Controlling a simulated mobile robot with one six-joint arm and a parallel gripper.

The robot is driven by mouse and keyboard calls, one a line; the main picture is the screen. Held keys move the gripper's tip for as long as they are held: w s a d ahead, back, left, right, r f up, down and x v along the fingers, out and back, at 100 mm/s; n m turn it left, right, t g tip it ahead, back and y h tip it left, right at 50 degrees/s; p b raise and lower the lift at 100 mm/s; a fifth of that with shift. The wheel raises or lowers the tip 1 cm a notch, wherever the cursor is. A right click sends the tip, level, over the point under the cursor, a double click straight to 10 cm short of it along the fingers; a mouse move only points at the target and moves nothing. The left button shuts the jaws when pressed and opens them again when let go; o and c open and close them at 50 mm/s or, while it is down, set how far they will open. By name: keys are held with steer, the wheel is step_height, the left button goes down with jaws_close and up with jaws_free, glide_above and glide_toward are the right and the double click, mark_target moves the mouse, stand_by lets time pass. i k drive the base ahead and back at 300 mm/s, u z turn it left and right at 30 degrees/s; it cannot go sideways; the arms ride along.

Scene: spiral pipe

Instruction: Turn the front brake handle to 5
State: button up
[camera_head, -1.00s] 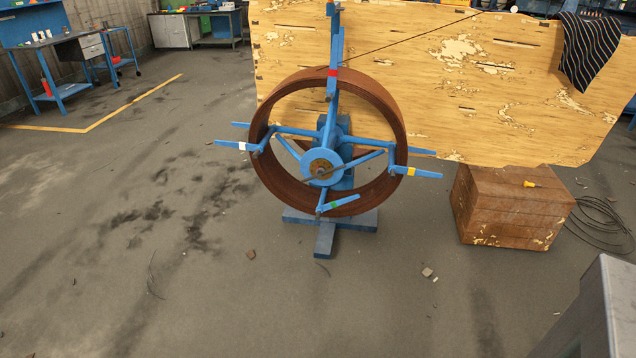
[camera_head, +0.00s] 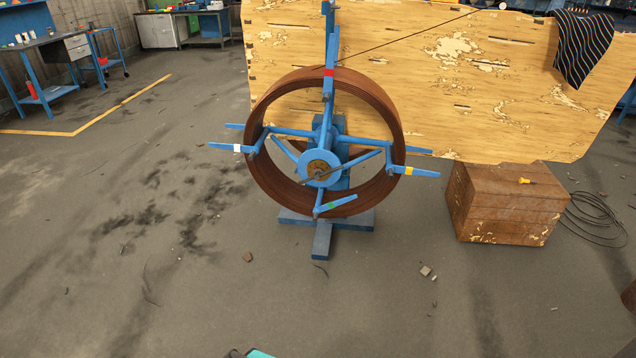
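A blue reel stand (camera_head: 322,240) holds a wide brown coil (camera_head: 395,120) on blue arms marked red, white, yellow and green. At the front of its hub (camera_head: 321,168) is a thin dark bar (camera_head: 317,176), slightly slanted, which looks like the front brake handle. No number or scale is readable on it. A small teal and dark piece (camera_head: 258,353) shows at the bottom edge; I cannot tell whether it is part of my arm. My gripper is not recognisable in view, and nothing touches the reel's front.
A brown chest (camera_head: 505,208) with a yellow-handled tool (camera_head: 526,181) stands right of the reel. Black cable (camera_head: 598,222) lies beside it. A large peeling board (camera_head: 440,90) stands behind. Small debris (camera_head: 426,271) lies in front; the floor (camera_head: 390,310) there is otherwise mostly open.

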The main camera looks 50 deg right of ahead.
mark_target(318, 172)
steer(key=z, duration=0.1)
steer(key=i, duration=1)
steer(key=u, duration=0.05)
